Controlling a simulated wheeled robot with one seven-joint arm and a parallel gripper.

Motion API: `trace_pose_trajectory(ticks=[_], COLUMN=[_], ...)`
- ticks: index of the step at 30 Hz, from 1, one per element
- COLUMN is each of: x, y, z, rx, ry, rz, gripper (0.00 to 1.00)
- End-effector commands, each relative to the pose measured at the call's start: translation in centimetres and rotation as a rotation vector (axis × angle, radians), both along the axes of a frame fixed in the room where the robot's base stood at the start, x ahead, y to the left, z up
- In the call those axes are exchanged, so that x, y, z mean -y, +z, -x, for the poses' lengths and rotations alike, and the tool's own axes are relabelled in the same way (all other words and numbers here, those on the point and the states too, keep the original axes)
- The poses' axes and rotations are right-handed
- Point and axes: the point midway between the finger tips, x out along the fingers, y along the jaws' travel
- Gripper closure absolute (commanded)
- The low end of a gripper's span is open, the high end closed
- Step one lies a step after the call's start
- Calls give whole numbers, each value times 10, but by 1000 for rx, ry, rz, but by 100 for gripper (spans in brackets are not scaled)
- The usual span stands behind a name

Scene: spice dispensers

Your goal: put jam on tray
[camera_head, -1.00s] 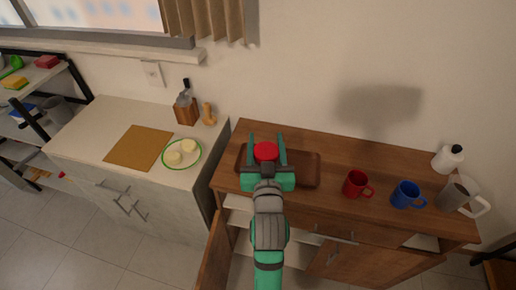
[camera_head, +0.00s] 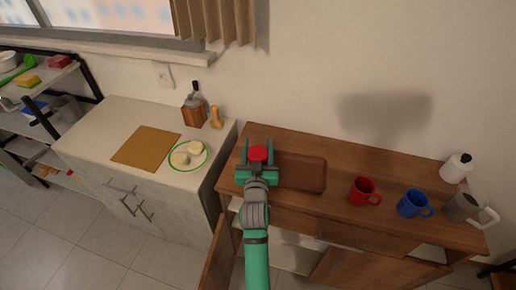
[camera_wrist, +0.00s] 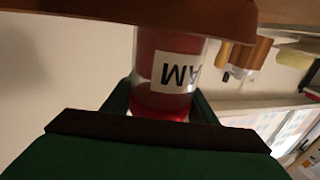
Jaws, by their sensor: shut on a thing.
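The jam jar, with a red lid (camera_head: 258,153), is between the fingers of my gripper (camera_head: 257,148) at the left end of the brown tray (camera_head: 305,174). My gripper is shut on the jar. In the wrist view the jar (camera_wrist: 168,80) shows red contents and a white label with upside-down letters. In that inverted view the tray's brown rim (camera_wrist: 90,22) crosses in front of the jar's base, so I cannot tell whether the base touches the tray. My gripper and arm hide the tray's left part in the head view.
The left counter holds a plate (camera_head: 204,160) and a cutting board (camera_head: 146,147). The tray's right part is bare.

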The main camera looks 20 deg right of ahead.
Motion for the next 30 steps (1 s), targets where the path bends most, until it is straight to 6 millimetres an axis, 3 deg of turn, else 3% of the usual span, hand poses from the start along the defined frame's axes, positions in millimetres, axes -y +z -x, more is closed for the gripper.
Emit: trace_pose_trajectory(ticks=[3, 13, 14, 16, 27, 30], x=[0, 0, 0, 0, 0, -4], y=[-9, -11, -12, -12, -8, -10], z=[0, 0, 0, 0, 0, 9], rx=[2, 3, 2, 2, 2, 0], ry=[0, 0, 0, 0, 0, 1], rz=[1, 1, 1, 1, 1, 0], gripper=[78, 78, 45, 29, 29, 29])
